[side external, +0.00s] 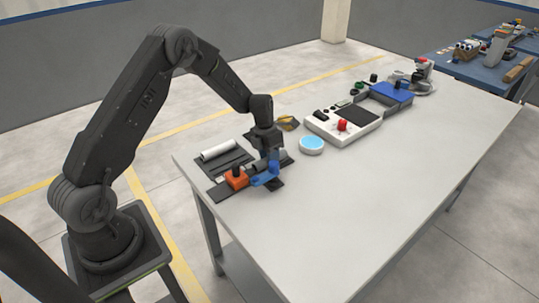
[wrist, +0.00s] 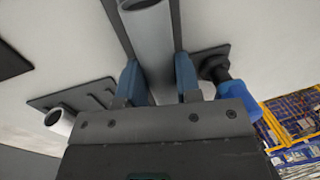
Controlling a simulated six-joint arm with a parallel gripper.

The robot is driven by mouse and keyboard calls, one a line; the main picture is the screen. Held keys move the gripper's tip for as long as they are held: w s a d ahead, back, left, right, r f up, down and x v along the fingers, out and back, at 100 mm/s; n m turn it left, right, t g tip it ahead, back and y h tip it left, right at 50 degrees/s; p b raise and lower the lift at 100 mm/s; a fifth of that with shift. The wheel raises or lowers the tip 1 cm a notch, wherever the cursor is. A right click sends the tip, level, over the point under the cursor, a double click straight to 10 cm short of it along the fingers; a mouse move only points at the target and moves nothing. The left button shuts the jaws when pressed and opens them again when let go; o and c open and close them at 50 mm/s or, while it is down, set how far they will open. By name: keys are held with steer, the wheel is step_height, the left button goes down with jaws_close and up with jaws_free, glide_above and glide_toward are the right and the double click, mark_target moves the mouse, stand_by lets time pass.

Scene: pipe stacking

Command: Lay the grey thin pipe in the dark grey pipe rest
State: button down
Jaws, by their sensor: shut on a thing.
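A light grey pipe (wrist: 152,45) runs between my gripper's (wrist: 160,82) two blue fingers in the wrist view, its open end at the top edge. My gripper is shut on this pipe. Dark strips of what looks like the dark grey pipe rest (wrist: 177,25) show along both sides of the pipe. I cannot tell whether the pipe touches the rest or hangs just above it. In the side view my gripper (side external: 268,160) is low over the dark plates at the table's near end, and largely hides the held pipe.
A white pipe (side external: 220,149) lies on a dark plate beside my gripper. An orange block (side external: 236,180) with a black knob stands close in front. A blue-topped round dish (side external: 312,143), a white box with a red button (side external: 342,126) and a blue bin (side external: 391,92) stand farther right. The table's front is clear.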

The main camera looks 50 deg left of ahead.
steer(key=shift+f, duration=0.1)
steer(key=c, duration=0.8)
jaws_free()
step_height(320, 180, up, 13)
steer(key=a, duration=0.2)
steer(key=s+d+r+m+t, duration=0.1)
steer(key=s+d+r+m, duration=0.35)
steer(key=r+m, duration=0.35)
steer(key=s+d+r+m+t, duration=0.1)
steer(key=s+d+r+m, duration=0.1)
steer(key=s+m, duration=0.5)
steer(key=s+d+r+m+t+y, duration=0.1)
steer(key=s+d+r+m+t, duration=0.1)
steer(key=s+d+m, duration=0.3)
steer(key=s+d+r+m+t+y, duration=0.1)
steer(key=s+d+r+m, duration=0.2)
steer(key=s+m, duration=0.8)
steer(key=d+m, duration=0.1)
steer(key=m, duration=0.4)
steer(key=shift+t, duration=0.3)
